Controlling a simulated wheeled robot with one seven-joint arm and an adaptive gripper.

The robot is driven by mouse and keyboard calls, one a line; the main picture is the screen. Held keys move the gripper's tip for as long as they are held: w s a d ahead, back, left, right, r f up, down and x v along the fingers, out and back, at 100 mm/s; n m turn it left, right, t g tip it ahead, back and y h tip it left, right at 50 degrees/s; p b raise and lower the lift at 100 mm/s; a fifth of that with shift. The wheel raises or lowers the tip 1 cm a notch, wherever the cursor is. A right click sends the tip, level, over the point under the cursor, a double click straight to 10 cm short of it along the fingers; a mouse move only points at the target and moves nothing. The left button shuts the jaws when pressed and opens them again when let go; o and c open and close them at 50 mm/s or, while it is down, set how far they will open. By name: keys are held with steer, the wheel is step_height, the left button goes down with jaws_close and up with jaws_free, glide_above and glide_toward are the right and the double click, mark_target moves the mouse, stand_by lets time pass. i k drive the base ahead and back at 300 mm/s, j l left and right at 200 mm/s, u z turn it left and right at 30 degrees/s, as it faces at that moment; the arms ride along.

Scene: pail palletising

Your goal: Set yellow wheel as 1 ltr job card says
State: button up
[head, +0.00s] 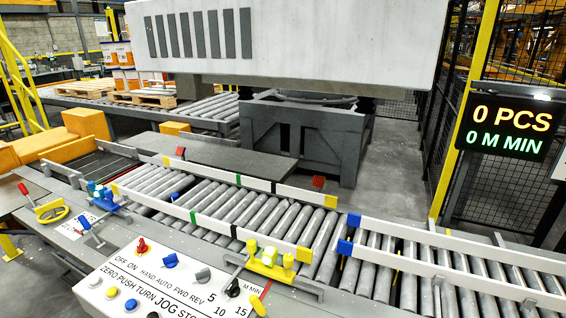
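The yellow wheel (52,212) is at the far left in the head view, on the near side of the conveyor. It is small, and a red-tipped lever (24,190) stands beside it. Any scale or pointer on it is too small to read. A white card or plate (72,231) with small markings lies to the right of the wheel. Its text cannot be read, so I cannot tell if it is the job card. My gripper is not in view.
A roller conveyor (262,217) with guide rails crosses the middle. A white control panel (165,285) with knobs and buttons is in front. A display (508,127) reads 0 PCS, 0 M MIN. A large grey-white machine (290,40) hangs behind. Pails (118,54) stand back left.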

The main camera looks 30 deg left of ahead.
mark_target(50, 208)
steer(key=u, duration=2.5)
steer(key=i+j+z, duration=0.25)
steer(key=i+j, duration=0.4)
steer(key=i, duration=0.2)
steer(key=i+j+z, duration=0.25)
steer(key=i+j, duration=0.5)
steer(key=i+j+z, duration=0.2)
steer(key=i+j, duration=0.5)
steer(key=j, duration=0.25)
